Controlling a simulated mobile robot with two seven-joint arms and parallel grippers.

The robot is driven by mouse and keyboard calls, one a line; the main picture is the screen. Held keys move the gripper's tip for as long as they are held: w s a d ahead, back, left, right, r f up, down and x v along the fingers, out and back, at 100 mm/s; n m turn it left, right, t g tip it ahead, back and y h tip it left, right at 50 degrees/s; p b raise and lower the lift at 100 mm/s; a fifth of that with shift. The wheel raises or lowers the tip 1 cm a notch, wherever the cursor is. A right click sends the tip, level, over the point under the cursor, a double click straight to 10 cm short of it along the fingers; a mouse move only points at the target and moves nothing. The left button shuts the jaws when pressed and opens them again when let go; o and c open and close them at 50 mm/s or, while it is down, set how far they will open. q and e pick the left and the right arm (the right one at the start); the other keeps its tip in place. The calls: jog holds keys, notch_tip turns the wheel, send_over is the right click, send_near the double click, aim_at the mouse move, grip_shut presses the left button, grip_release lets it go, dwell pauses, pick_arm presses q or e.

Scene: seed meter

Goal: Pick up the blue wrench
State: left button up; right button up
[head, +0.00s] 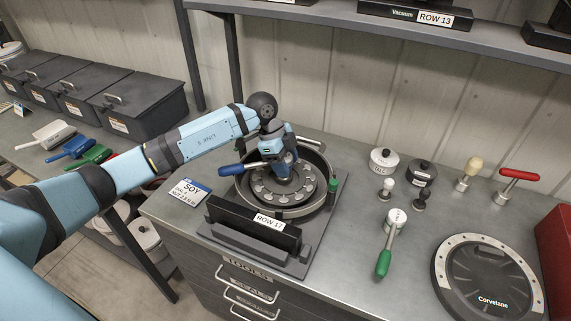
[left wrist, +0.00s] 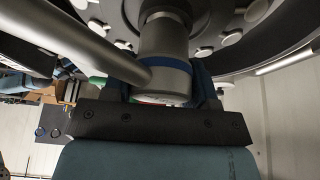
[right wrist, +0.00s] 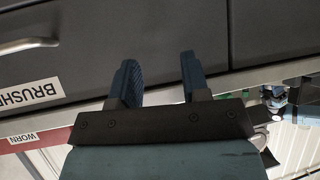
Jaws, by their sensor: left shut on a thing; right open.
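The blue wrench (head: 231,170) has a blue handle and a metal shaft that runs right to its round head. My left gripper (head: 283,163) is shut on that head, over the middle of the seed meter (head: 318,203). In the left wrist view, the grey cylindrical head (left wrist: 165,45) with a blue band sits between the fingers, and its shaft leads off to the upper left. Whether the head still touches the meter's hub is hidden. My right gripper (right wrist: 158,82) is open and empty in the right wrist view, by a drawer front; it is outside the head view.
A green-handled wrench (head: 385,255) lies to the right of the meter. A round Corvelane lid (head: 490,282), small knobbed tools, a red T-handle (head: 518,174) and a red box (head: 556,250) are farther right. A SOY card (head: 189,191) lies left. A shelf (head: 400,25) hangs behind.

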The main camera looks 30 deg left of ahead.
pick_arm(q)
notch_tip(320, 180, up, 19)
jog(key=b, duration=0.1)
jog(key=shift+r, duration=0.2)
